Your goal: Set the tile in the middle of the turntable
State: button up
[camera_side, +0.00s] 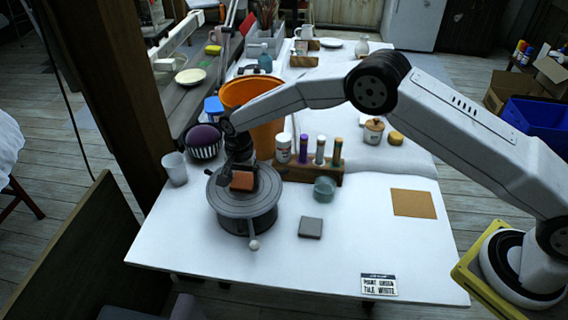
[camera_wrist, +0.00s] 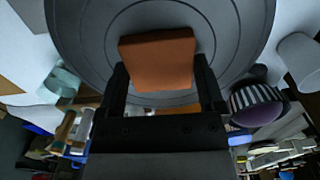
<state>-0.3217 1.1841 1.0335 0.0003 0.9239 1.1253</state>
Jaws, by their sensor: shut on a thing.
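The terracotta tile (camera_side: 242,181) is orange-brown and square. It is over the turntable (camera_side: 231,215), a round grey wheel with a small handle at its front. My gripper (camera_side: 238,170) comes down over the turntable and is shut on the tile. In the wrist view the tile (camera_wrist: 158,60) sits between the two dark fingers of my gripper (camera_wrist: 160,88), with the ringed turntable top (camera_wrist: 88,45) behind it. Whether the tile touches the turntable or hangs just above it, I cannot tell.
A grey square tile (camera_side: 310,228) lies right of the turntable. A wooden rack (camera_side: 312,173) of bottles and a teal cup (camera_side: 324,188) stand behind. A striped pincushion-like pot (camera_side: 204,142), a white cup (camera_side: 175,169) and an orange bucket (camera_side: 262,95) are near. The table front is mostly clear.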

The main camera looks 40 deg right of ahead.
aim_at(243, 180)
jog(key=shift+f, duration=0.15)
jog(key=o, duration=1)
jog(key=shift+o, duration=0.2)
jog(key=shift+r, duration=0.2)
notch_tip(243, 180, up, 12)
dwell(0.3)
